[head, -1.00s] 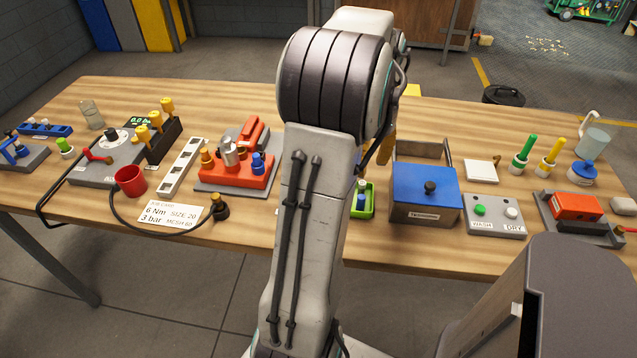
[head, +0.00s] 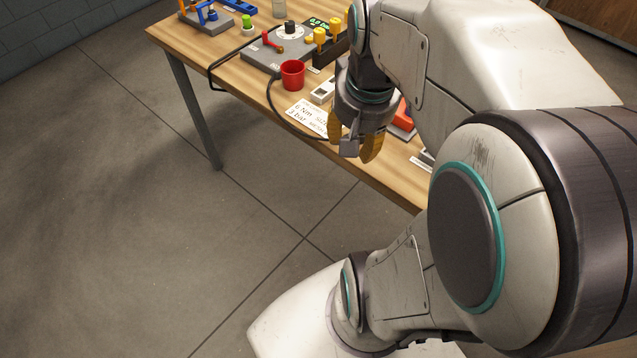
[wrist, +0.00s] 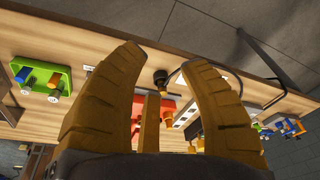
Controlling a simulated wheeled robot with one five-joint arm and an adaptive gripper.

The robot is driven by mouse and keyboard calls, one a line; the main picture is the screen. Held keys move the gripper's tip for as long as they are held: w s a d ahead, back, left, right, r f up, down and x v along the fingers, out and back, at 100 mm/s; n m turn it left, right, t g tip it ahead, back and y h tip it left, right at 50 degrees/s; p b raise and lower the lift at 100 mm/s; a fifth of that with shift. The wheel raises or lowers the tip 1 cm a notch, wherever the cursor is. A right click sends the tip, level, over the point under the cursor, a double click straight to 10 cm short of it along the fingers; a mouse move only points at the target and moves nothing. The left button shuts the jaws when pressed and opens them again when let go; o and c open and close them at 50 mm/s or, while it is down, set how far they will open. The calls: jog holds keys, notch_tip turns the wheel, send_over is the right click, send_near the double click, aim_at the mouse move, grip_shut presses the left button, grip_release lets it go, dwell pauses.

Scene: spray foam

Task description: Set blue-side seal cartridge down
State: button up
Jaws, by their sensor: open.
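My gripper (head: 355,145) hangs by the table's front edge in the head view. In the wrist view a green tray (wrist: 44,70) lies at the left, apart from the fingers. A small blue-ended piece (wrist: 22,75) and an orange-ended piece sit at the tray. The blue-ended one may be the blue-side seal cartridge, but it is too small to tell. The tray is not in the current head view.
The wooden table (head: 237,75) carries a red cup (head: 292,74), a grey dial box (head: 265,56), a white card (head: 305,116) and a rack of yellow-knobbed tools. A red fixture (head: 402,114) is partly hidden behind my arm. The floor at left is clear.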

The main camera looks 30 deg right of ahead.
jog(key=s+a+f+n+t+y, duration=0.1)
jog(key=s+a+f+n, duration=0.1)
jog(key=s+a+n, duration=0.2)
jog(key=a+n, duration=0.3)
jog(key=a, duration=0.3)
jog(key=shift+d+r+p, duration=0.1)
jog(key=shift+r+p, duration=0.6)
jog(key=shift+p, duration=0.05)
dwell(0.3)
